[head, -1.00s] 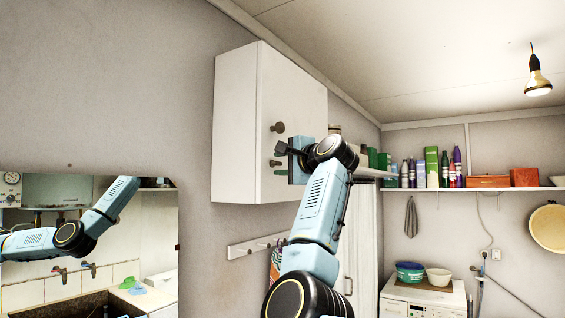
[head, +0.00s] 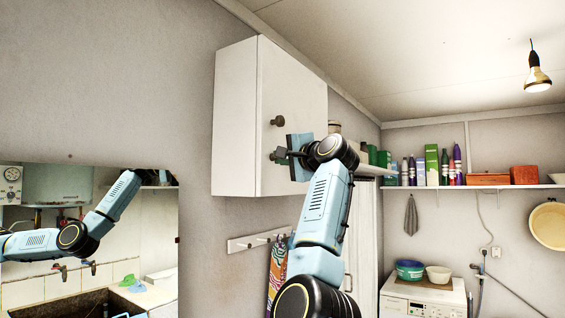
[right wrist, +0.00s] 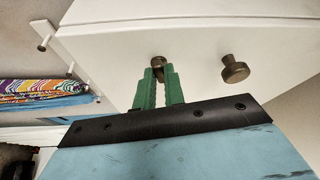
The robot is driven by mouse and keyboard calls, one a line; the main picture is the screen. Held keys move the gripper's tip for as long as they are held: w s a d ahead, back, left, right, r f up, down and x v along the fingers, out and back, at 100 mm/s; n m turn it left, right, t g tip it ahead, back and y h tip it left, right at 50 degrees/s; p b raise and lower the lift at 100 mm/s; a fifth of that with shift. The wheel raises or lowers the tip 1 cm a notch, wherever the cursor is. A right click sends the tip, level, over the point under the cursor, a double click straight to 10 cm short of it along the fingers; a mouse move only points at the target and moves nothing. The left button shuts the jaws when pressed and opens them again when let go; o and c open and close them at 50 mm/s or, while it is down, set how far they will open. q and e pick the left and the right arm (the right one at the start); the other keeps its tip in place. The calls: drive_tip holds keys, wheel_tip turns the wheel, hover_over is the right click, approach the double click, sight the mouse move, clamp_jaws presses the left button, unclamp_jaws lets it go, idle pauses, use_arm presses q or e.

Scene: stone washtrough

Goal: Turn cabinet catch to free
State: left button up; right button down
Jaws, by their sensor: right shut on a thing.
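The white wall cabinet (head: 235,115) has a round, dark bronze knob (head: 277,121) on its door. Below the knob is the small bronze catch (head: 273,157), largely covered by my right gripper. My right gripper (head: 281,155) reaches the door from the right. In the right wrist view, its green fingers (right wrist: 159,75) are close together and shut on the catch (right wrist: 157,62). The knob (right wrist: 235,70) stands clear of the fingers to the right there. The door looks closed. The catch's exact angle is hard to tell. My left gripper is not in view.
A shelf (head: 470,187) with bottles and boxes runs along the back wall. A hook rail (head: 255,242) with a colourful cloth (head: 277,265) hangs below the cabinet. A washing machine (head: 420,298) carries two bowls. At left, a framed area shows taps, a trough and a blue arm.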

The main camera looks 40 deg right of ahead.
drive_tip(key=shift+w+d+f+n+t+y+p, duration=0.15)
drive_tip(key=shift+n+t+y, duration=0.3)
drive_tip(key=shift+n+y, duration=1.9)
drive_tip(key=shift+s+d+f+n+t+y+p, duration=0.15)
drive_tip(key=shift+n+t+y, duration=0.3)
drive_tip(key=shift+n, duration=3.85)
drive_tip(key=shift+w+d+f+n+t+y+p, duration=0.15)
drive_tip(key=shift+n+t+y, duration=0.35)
drive_tip(key=shift+n+y, duration=1.85)
drive_tip(key=n+h, duration=0.2)
drive_tip(key=shift+n, duration=0.3)
drive_tip(key=c, duration=1.5)
unclamp_jaws()
